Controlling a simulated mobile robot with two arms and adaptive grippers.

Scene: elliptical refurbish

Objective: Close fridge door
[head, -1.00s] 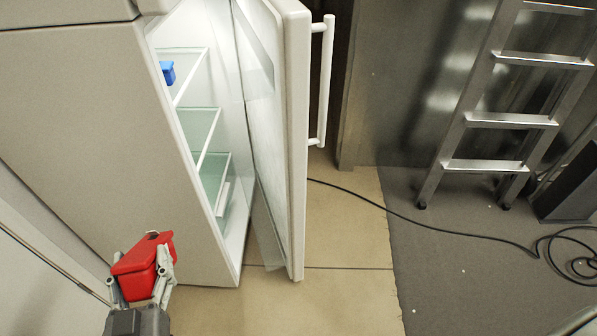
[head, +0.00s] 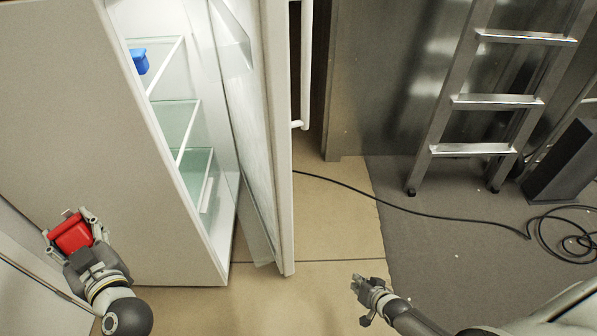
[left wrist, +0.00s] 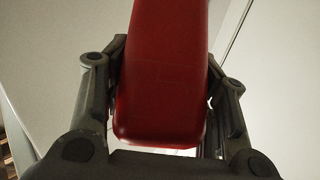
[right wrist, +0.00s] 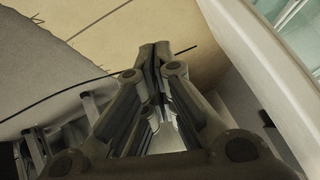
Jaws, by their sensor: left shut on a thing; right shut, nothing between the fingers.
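The white fridge (head: 95,130) stands at the left in the head view, its lit inside and glass shelves (head: 178,122) showing. Its door (head: 283,210) stands open on the right side of the opening, with a white bar handle (head: 306,70) on its outer face. My left gripper (head: 72,228) is shut on a red box (head: 70,236) in front of the fridge's side; the red box (left wrist: 165,75) fills the middle of the left wrist view. My right gripper (head: 358,284) is shut and empty, low over the floor, right of the door's bottom edge and apart from it.
A blue container (head: 139,62) sits on the fridge's upper shelf. A metal ladder (head: 475,100) stands at the right. A black cable (head: 430,213) runs over the floor and coils at the right. The tan floor (head: 335,225) beside the door is clear apart from the cable.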

